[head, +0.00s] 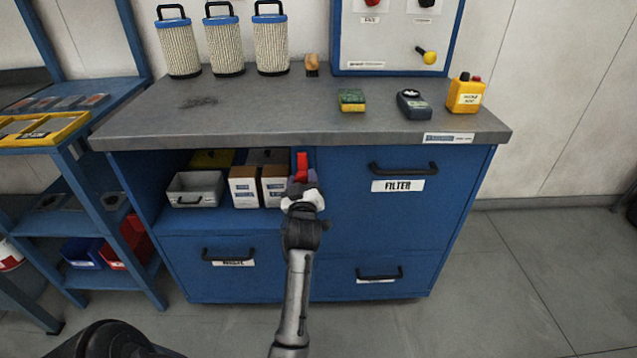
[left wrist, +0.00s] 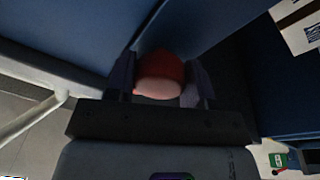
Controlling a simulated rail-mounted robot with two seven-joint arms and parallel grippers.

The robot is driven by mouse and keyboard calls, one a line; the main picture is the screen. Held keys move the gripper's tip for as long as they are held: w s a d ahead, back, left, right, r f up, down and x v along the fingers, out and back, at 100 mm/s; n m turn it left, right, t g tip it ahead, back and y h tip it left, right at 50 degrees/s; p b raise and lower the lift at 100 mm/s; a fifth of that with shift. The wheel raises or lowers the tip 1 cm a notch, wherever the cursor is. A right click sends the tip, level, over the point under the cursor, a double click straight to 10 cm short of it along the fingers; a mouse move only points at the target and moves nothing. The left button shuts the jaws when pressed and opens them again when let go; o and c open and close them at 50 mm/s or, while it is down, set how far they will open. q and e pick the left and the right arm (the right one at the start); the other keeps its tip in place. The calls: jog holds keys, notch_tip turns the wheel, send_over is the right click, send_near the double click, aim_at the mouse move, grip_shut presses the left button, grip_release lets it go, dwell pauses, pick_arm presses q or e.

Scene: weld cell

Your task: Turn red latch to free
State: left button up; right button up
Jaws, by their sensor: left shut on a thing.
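The red latch (head: 302,165) stands upright on the blue cabinet front, beside the left edge of the door labelled FILTER (head: 403,190). My left gripper (head: 301,184) is at the latch's lower part and shut on it. In the left wrist view the red latch (left wrist: 160,76) sits between the two dark fingers of my left gripper (left wrist: 160,84). Its base and the spot where it meets the cabinet are hidden by the gripper. My right gripper is in neither view.
Left of the latch, an open shelf holds a grey bin (head: 194,189) and cardboard boxes (head: 244,187). The grey worktop (head: 270,115) overhangs above, with filters (head: 226,45), a sponge (head: 352,100) and a yellow device (head: 466,95). A blue rack (head: 95,180) stands left. Floor at right is clear.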

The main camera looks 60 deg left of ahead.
pick_arm(q)
jog(key=shift+r+n, duration=0.35)
jog(key=shift+n, duration=0.15)
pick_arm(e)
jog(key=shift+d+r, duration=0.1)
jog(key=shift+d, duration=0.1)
pick_arm(q)
jog(key=o, duration=1)
jog(key=shift+o, duration=1.4)
jog(key=shift+s+a+f, duration=0.1)
jog(key=shift+f, duration=0.05)
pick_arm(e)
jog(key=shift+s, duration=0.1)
pick_arm(q)
jog(key=shift+f, duration=0.1)
